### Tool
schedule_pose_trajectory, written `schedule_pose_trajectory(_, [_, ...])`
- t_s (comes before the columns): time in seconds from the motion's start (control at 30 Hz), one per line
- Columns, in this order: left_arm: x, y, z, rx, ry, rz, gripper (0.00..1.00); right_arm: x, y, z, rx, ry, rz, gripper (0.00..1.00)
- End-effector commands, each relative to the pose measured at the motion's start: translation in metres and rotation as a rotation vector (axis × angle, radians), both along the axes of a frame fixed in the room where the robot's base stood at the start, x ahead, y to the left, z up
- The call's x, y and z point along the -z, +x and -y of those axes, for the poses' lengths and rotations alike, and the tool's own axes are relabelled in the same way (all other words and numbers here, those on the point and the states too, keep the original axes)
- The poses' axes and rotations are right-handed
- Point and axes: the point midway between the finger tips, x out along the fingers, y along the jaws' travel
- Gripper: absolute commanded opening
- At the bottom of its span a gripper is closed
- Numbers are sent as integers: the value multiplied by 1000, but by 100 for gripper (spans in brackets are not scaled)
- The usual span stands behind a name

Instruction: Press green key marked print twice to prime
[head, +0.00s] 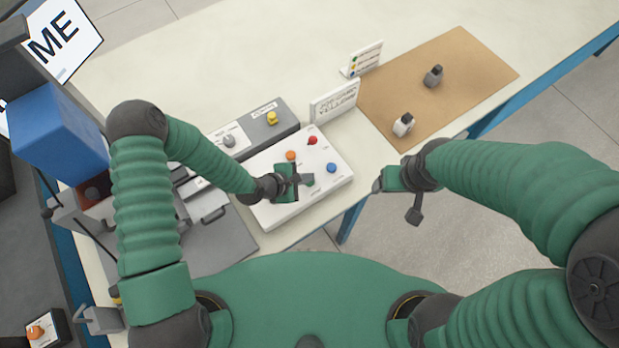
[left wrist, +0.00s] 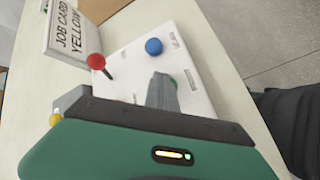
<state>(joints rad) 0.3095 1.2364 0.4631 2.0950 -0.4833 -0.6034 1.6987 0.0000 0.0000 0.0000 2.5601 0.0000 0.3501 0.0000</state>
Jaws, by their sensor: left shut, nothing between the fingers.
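The white key panel (head: 273,212) lies on the table in front of me, with an orange key (head: 291,155), a red key (head: 312,140) and a blue key (head: 331,168). My left gripper (head: 308,180) is shut and empty, its fingertips over the panel's near part. In the left wrist view the shut fingers (left wrist: 162,84) cover most of the green key (left wrist: 173,80); only a green sliver shows beside the tips. I cannot tell whether they touch it. The red key (left wrist: 96,61) and blue key (left wrist: 153,46) show there too. My right gripper (head: 380,184) hangs off the table's near edge, right of the panel.
A job card sign (head: 335,101) reading yellow stands behind the panel. A grey box (head: 280,125) with a yellow knob (head: 272,118) is at its back left. A brown mat (head: 450,60) holds two small grey items. A small colour-dot sign (head: 362,59) stands beside the mat.

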Motion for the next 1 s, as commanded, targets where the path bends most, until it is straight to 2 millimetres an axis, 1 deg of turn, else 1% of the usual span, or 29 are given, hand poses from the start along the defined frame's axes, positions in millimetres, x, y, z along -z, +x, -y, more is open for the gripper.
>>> schedule_pose_trajectory(0.03, [-6,0,0,-1,0,-1,0,-6,0,0,0,0,0,74])
schedule_pose_trajectory(0.13, [-12,0,0,-1,0,-1,0,-11,0,0,0,0,0,74])
schedule_pose_trajectory(0.47, [-13,0,0,0,0,0,0,-11,0,0,0,0,0,74])
schedule_pose_trajectory(0.57, [-16,0,0,0,0,0,0,-14,0,0,0,0,0,74])
schedule_pose_trajectory(1.0, [-61,0,0,0,0,0,0,-51,0,0,0,0,0,74])
